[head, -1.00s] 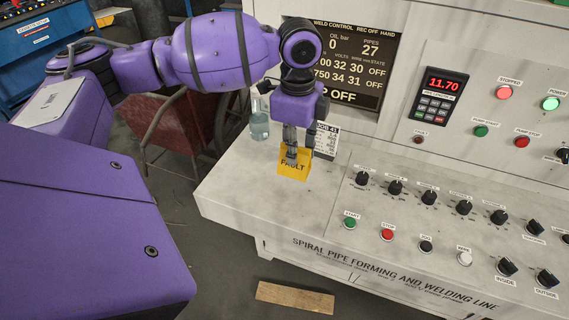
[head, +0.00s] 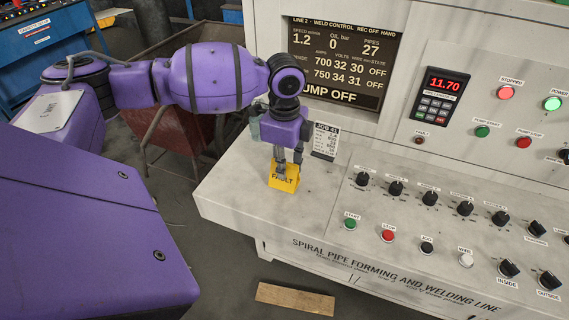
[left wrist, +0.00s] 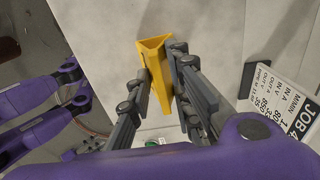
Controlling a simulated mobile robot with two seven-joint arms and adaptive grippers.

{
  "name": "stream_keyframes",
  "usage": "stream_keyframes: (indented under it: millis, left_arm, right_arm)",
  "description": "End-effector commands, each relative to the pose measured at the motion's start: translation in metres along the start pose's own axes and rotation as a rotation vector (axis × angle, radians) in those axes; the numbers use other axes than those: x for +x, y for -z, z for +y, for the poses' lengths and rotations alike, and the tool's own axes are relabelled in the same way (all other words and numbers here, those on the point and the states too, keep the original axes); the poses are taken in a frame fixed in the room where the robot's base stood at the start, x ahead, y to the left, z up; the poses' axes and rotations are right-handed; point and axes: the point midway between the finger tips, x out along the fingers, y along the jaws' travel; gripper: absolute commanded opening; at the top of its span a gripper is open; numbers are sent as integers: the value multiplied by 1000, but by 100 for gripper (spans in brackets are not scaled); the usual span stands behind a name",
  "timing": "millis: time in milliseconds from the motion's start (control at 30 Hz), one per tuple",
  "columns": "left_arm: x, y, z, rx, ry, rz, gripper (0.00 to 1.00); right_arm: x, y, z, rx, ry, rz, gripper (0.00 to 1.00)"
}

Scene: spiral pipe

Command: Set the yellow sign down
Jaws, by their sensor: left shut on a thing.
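The yellow sign (head: 284,179), marked FAULT, is at the left part of the console's pale top (head: 235,192). My left gripper (head: 285,166) comes down on it from above and is shut on its upper part. In the left wrist view the sign (left wrist: 155,70) is a folded yellow wedge between the two fingers of my left gripper (left wrist: 158,82). The sign looks upright and at or very near the surface; I cannot tell whether its base touches.
A JOB 41 card (head: 325,140) stands just right of my left gripper. A bottle (head: 255,128) is partly hidden behind the gripper. Rows of knobs and buttons (head: 428,198) fill the console to the right. The console's left corner is clear.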

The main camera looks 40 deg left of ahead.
Motion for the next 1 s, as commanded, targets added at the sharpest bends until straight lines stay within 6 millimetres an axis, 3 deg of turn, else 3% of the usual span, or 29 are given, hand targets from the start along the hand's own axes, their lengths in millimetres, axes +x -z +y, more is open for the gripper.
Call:
stream_keyframes:
  millis: [33, 167, 533, 667, 1000]
  left_arm:
    - [0, 0, 0, 0, 0, 0, 23]
    - [0, 0, 0, 0, 0, 0, 38]
    - [-5, 0, 0, 0, 0, 0, 38]
    - [-24, 0, -1, 0, 3, 0, 38]
    - [-95, 0, -1, 0, 3, 1, 38]
  right_arm:
    - [0, 1, 0, 0, 0, 1, 40]
    - [0, 1, 0, 0, 0, 1, 40]
    - [1, -2, 0, 0, 0, -2, 40]
    - [0, 0, 0, 0, 0, -2, 40]
    - [-2, 7, 0, 2, 0, 9, 40]
